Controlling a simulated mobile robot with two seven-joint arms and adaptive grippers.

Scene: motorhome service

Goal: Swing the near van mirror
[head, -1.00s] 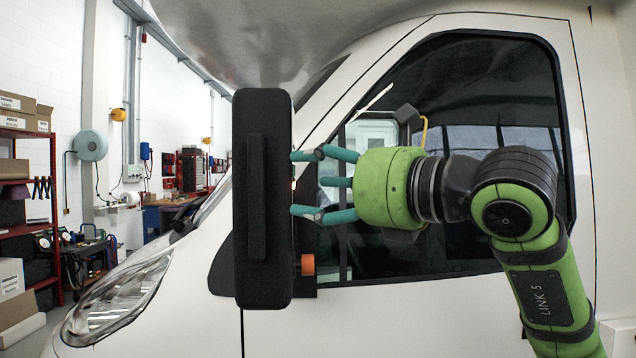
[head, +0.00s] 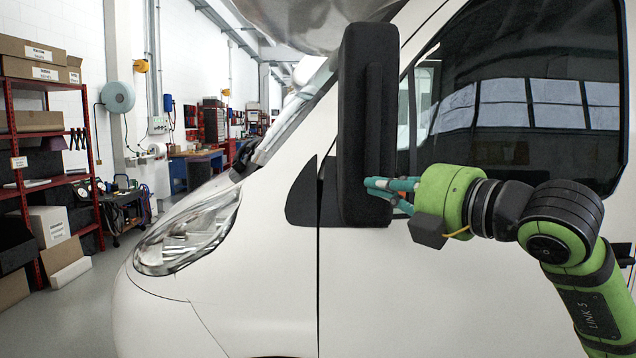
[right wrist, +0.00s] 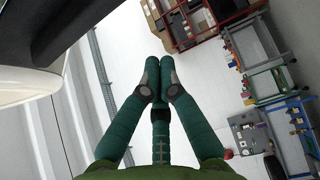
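The near van mirror (head: 366,110) is a tall black housing, upright beside the front of the cab door window in the head view. It stands on a black triangular base (head: 302,195) on the white van. My right gripper (head: 378,188) is at the mirror's lower right edge, its teal fingertips overlapping that edge; I cannot tell whether they touch it. In the right wrist view the fingers (right wrist: 160,80) converge with their tips together and nothing visible between them. A dark and white shape fills the upper left there; I cannot tell whether it is the mirror. My left gripper is out of view.
The van's white door (head: 420,290) and dark window (head: 530,100) lie close behind my right arm. The headlight (head: 188,232) is to the left. A red shelf with boxes (head: 35,122) stands far left, with open grey floor (head: 85,310) before it.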

